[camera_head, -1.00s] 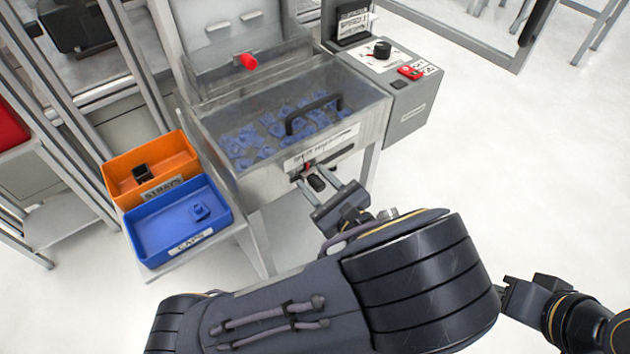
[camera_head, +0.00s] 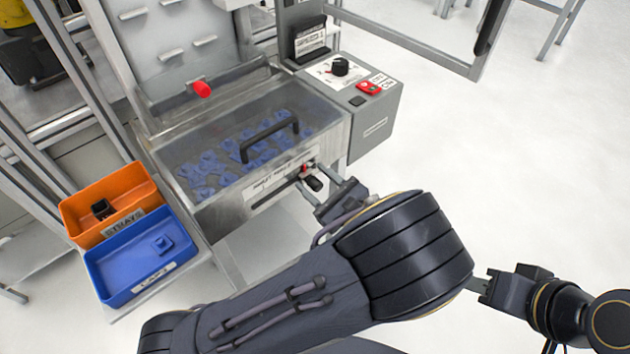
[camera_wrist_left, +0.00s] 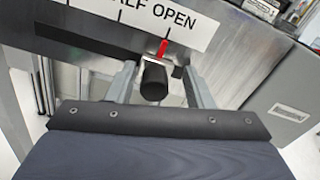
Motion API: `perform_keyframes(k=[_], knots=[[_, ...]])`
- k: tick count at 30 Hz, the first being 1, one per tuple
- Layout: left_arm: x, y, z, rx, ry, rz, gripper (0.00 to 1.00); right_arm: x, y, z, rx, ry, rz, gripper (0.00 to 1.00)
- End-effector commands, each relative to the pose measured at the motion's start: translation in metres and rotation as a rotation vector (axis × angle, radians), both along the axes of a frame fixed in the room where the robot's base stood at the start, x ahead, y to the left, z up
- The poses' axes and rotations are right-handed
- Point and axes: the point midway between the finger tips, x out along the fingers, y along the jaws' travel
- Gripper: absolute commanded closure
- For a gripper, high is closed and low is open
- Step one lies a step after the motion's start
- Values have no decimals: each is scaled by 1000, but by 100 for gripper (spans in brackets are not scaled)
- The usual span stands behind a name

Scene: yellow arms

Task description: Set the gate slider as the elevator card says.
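The gate slider has a black knob (camera_wrist_left: 153,82) and a red pointer (camera_wrist_left: 163,48) on the front of the metal parts bin; the knob also shows in the head view (camera_head: 313,183). The pointer stands below the word OPEN on the white scale label (camera_wrist_left: 150,14), right of HALF. My left gripper (camera_head: 333,190) is open, with one finger on each side of the knob and gaps visible in the wrist view (camera_wrist_left: 160,88). The elevator card (camera_head: 311,40) stands in a black holder; its text is too small to read surely. My right gripper (camera_head: 480,284) is at the lower right, away from the bin.
A control box (camera_head: 375,120) with a black dial (camera_head: 340,66) and red switch (camera_head: 369,87) adjoins the bin's right side. An orange tray (camera_head: 75,212) and a blue tray (camera_head: 125,270) stand left. The bin's clear lid has a black handle (camera_head: 270,138). Floor at right is free.

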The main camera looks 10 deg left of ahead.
Motion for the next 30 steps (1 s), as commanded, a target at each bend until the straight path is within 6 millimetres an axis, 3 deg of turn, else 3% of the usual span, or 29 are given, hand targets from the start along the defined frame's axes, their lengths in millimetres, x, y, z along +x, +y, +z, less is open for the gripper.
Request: perform_keyframes(k=[8, 21, 30], knots=[[-2, -3, 0, 0, 0, -2, 55, 0, 0, 0, 0, 0, 0, 64], [-41, -54, 0, -1, -1, -3, 55, 0, 0, -2, 0, 0, 0, 64], [-49, -62, 0, 1, 1, -1, 55, 0, 0, -2, 0, 0, 0, 64]])
